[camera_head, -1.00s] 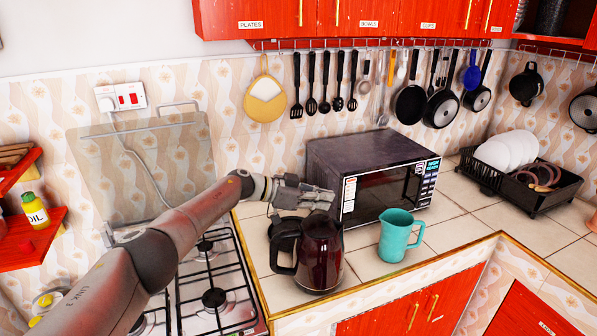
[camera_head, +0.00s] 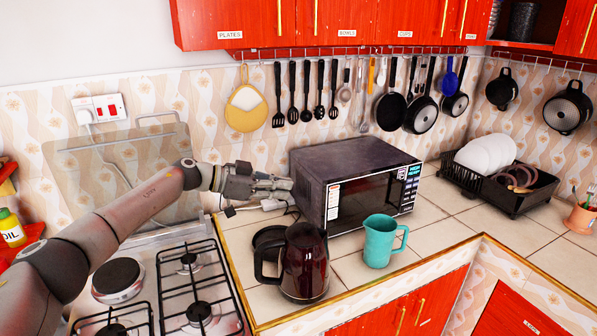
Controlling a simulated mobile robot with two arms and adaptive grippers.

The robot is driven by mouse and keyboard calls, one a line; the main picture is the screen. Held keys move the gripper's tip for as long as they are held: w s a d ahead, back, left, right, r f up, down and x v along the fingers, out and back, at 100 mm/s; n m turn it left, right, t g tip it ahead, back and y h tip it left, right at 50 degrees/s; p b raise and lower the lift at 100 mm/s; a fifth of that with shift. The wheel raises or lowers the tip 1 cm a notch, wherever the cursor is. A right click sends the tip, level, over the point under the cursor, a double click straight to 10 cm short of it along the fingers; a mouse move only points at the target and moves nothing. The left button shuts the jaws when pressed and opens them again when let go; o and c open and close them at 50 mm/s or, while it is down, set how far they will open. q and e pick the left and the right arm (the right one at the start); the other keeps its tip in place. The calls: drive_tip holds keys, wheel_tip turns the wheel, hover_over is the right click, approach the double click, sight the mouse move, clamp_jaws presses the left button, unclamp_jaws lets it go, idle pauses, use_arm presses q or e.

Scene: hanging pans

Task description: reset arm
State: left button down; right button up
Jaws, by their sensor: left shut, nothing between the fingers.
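My left arm comes in from the left, over the gas stove. Its gripper (camera_head: 284,190) is shut and empty, in front of the left side of the black microwave (camera_head: 325,171) and above and behind the dark red kettle (camera_head: 305,262). I cannot tell whether the gripper touches the microwave. Several pans hang from the wall rail, among them a black pan (camera_head: 391,113) and another pan (camera_head: 422,115) beside it. Two more pans hang on the right wall, one of them large (camera_head: 568,108). My right gripper is not in view.
A teal jug (camera_head: 379,242) stands on the counter right of the kettle. A black dish rack (camera_head: 530,196) with plates stands at the back right. The stove (camera_head: 172,285) lies below my arm. Red cupboards (camera_head: 345,20) hang above. Counter tiles between microwave and rack are clear.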

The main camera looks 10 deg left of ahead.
use_arm(q)
drive_tip(key=s+d+f+n+t, duration=0.2)
drive_tip(key=s+d+f+t, duration=0.15)
drive_tip(key=d, duration=0.35)
drive_tip(key=s+d+f+n+t, duration=0.2)
drive_tip(key=d+f+t, duration=0.25)
drive_tip(key=d, duration=0.25)
drive_tip(key=s+a+f+n+g+y, duration=0.2)
drive_tip(key=s+a+f+n+y, duration=0.3)
drive_tip(key=s+f, duration=0.4)
drive_tip(key=s+a+f+n+g+y, duration=0.1)
drive_tip(key=s+a+f+n+y, duration=0.2)
drive_tip(key=s+a+f+y, duration=0.45)
drive_tip(key=s+a+f+g, duration=0.2)
drive_tip(key=s+a+g, duration=0.15)
drive_tip(key=s, duration=0.85)
drive_tip(key=s+a+f+g, duration=0.2)
drive_tip(key=s+f+g, duration=0.15)
drive_tip(key=s, duration=0.95)
wheel_tip(320, 180, down, 30)
drive_tip(key=s+m+g+b, duration=0.1)
drive_tip(key=s+g+b, duration=0.1)
drive_tip(key=b, duration=0.2)
drive_tip(key=s+a+f+g+b, duration=0.1)
drive_tip(key=s+a+f+b, duration=0.1)
drive_tip(key=s+f, duration=1.4)
wheel_tip(320, 180, down, 2)
drive_tip(key=shift+s+a+f, duration=0.1)
drive_tip(key=shift+s+a, duration=0.25)
drive_tip(key=shift+a, duration=0.25)
